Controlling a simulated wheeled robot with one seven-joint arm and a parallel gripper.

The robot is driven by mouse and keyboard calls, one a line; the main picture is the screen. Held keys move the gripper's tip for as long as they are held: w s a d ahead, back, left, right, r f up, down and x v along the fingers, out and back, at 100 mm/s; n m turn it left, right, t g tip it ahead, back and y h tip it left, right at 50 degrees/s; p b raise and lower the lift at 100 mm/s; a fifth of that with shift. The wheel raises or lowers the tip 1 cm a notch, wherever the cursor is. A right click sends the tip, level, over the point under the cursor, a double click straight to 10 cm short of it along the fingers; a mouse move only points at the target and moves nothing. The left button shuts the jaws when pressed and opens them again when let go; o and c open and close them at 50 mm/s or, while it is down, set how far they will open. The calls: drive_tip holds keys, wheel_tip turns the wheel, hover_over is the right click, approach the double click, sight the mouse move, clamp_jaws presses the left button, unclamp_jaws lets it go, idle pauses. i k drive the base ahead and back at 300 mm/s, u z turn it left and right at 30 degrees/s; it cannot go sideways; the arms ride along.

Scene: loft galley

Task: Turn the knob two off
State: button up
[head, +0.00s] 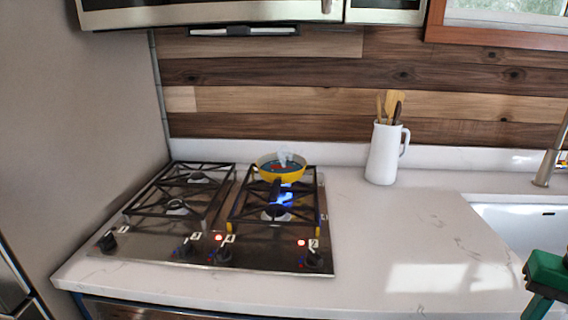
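The knob marked 2 (314,260) is a black knob at the right end of the cooktop's front strip. A small red light glows just left of its label. Another black knob (223,253) further left also has a red light lit beside it. Blue flame shows on the right side of the cooktop (286,263), in front of and below a yellow pan. A green and black part of my gripper (545,280) shows at the lower right edge, well right of the knobs and apart from them. Its fingertips cannot be made out.
The yellow pan (281,167) stands on the right back burner, its dark handle pointing forward, with whitish steam above. Two more black knobs sit further left. A white pitcher of utensils (384,153) stands right of the cooktop. The counter (400,235) between cooktop and sink (525,225) is clear.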

sight(314, 260)
drive_tip(key=k, duration=0.5)
drive_tip(key=u, duration=1.8)
drive_tip(key=i, duration=0.95)
drive_tip(key=z, duration=1.85)
